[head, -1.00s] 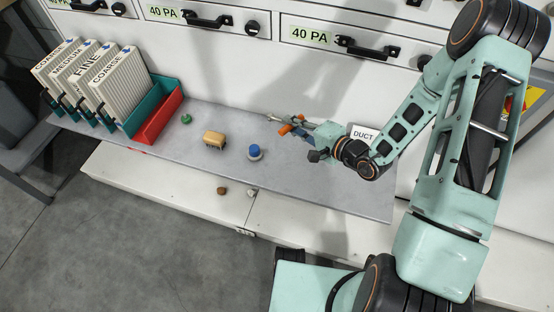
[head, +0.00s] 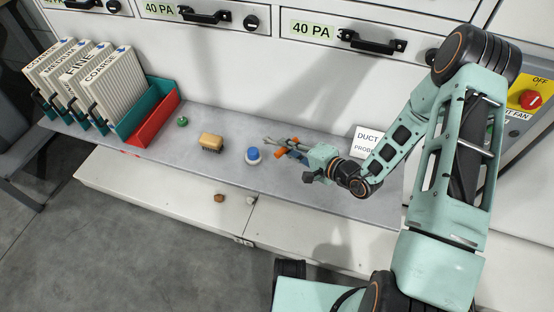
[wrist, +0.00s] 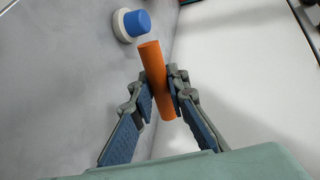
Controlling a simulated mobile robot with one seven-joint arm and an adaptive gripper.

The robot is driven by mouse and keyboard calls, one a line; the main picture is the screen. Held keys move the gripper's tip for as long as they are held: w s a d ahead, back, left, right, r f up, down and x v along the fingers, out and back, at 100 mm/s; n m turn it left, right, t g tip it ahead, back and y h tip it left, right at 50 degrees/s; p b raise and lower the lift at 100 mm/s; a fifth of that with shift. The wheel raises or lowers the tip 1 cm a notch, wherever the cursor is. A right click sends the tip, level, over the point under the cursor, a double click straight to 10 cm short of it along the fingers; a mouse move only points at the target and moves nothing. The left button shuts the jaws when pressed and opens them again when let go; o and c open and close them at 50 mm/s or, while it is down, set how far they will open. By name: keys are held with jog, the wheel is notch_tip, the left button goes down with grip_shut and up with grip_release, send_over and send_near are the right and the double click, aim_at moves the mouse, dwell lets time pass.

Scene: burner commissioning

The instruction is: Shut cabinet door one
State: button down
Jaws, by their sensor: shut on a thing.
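My gripper (head: 290,149) is shut on an orange cylinder (wrist: 153,80), above the grey shelf in the head view. In the wrist view the two blue-padded fingers (wrist: 157,98) press the cylinder from both sides. In the head view a bit of its orange shows at the fingertips (head: 281,154). Low white panels (head: 150,190) run under the shelf, with a small dark latch (head: 243,241) at a seam. I cannot tell which panel is cabinet door one; no door label is readable and none looks clearly swung open.
A blue knob (head: 253,155) stands left of my gripper, with a tan brush (head: 211,142) and green knob (head: 182,121) beyond. Filters (head: 75,75) and a red bin (head: 152,120) are at the left. A DUCT PROBE sign (head: 368,141) stands right. Black-handled drawers (head: 350,35) line the back.

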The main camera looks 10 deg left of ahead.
jog(key=shift+f+b, duration=1.05)
jog(key=shift+f, duration=0.25)
jog(key=c, duration=2)
grip_release()
jog(key=shift+c, duration=0.2)
jog(key=shift+p+v, duration=0.65)
jog(key=shift+v, duration=3.35)
jog(key=shift+r, duration=0.1)
